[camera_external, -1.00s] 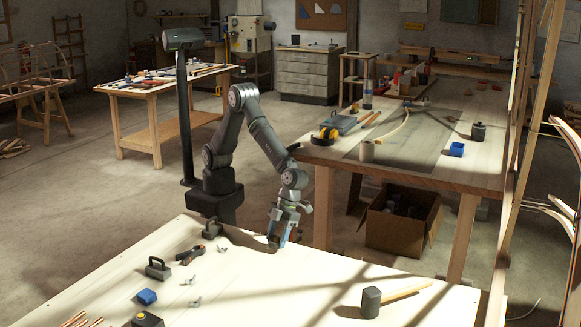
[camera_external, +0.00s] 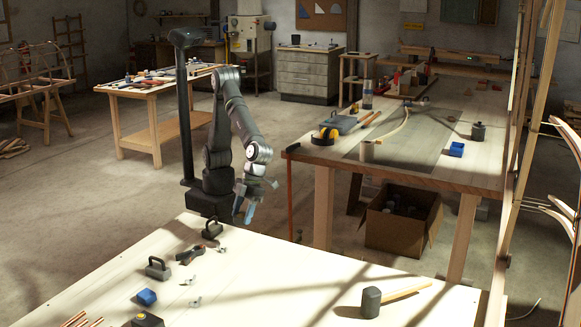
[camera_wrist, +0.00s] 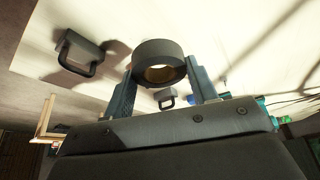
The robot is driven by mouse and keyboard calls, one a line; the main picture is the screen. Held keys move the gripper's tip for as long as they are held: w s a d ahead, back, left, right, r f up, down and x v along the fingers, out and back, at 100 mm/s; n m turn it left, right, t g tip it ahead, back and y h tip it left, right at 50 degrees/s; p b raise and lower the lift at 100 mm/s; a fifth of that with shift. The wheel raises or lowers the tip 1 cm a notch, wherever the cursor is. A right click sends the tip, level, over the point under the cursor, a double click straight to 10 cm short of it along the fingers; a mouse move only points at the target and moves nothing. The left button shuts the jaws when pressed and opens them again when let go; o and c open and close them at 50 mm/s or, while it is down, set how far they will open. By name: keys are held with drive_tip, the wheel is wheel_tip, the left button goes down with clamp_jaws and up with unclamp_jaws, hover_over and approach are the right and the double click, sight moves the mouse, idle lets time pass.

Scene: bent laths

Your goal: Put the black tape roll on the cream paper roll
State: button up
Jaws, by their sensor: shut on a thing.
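The black tape roll (camera_wrist: 152,72) is a dark ring with a pale brown inner core, held between my two fingers in the wrist view. In the outside view my gripper (camera_external: 247,210) hangs above the far left edge of the near table, and the roll in it is hard to make out. A short cream cylinder (camera_external: 367,151) stands on the back table and looks like the cream paper roll. My gripper is well to its left and nearer the camera.
A mallet (camera_external: 371,301) lies at right.

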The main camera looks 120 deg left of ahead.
drive_tip(key=w+a+r+n+t, duration=0.2)
drive_tip(key=w+a+n, duration=0.4)
drive_tip(key=w+a, duration=0.7)
drive_tip(key=w+a+r+n+t, duration=0.1)
drive_tip(key=w+a+n+t, duration=0.2)
drive_tip(key=w+a+n, duration=0.95)
drive_tip(key=a+r+m+y, duration=0.1)
drive_tip(key=a+r+y, duration=0.1)
drive_tip(key=a, duration=1.6)
drive_tip(key=s+a+r+n+t+y, duration=0.2)
drive_tip(key=a+n, duration=0.6)
drive_tip(key=a, duration=1.4)
drive_tip(key=s+a+r+n+g+y, duration=0.15)
drive_tip(key=s+a+n, duration=0.3)
drive_tip(key=a, duration=0.65)
drive_tip(key=s+a+r+n+g+y, duration=0.1)
drive_tip(key=s+a+r+n+y, duration=0.3)
drive_tip(key=a, duration=0.8)
drive_tip(key=h, duration=0.2)
hover_over(369, 142)
drive_tip(key=d, duration=0.2)
drive_tip(key=shift+m+g, duration=0.25)
drive_tip(key=shift+m, duration=0.05)
drive_tip(key=f, duration=0.8)
drive_tip(key=shift+s+a+f, duration=0.25)
drive_tip(key=shift+s+f, duration=0.05)
drive_tip(key=shift+f, duration=0.1)
drive_tip(key=shift+s+a+f, duration=0.1)
drive_tip(key=shift+a+f, duration=0.25)
drive_tip(key=shift+f, duration=1.9)
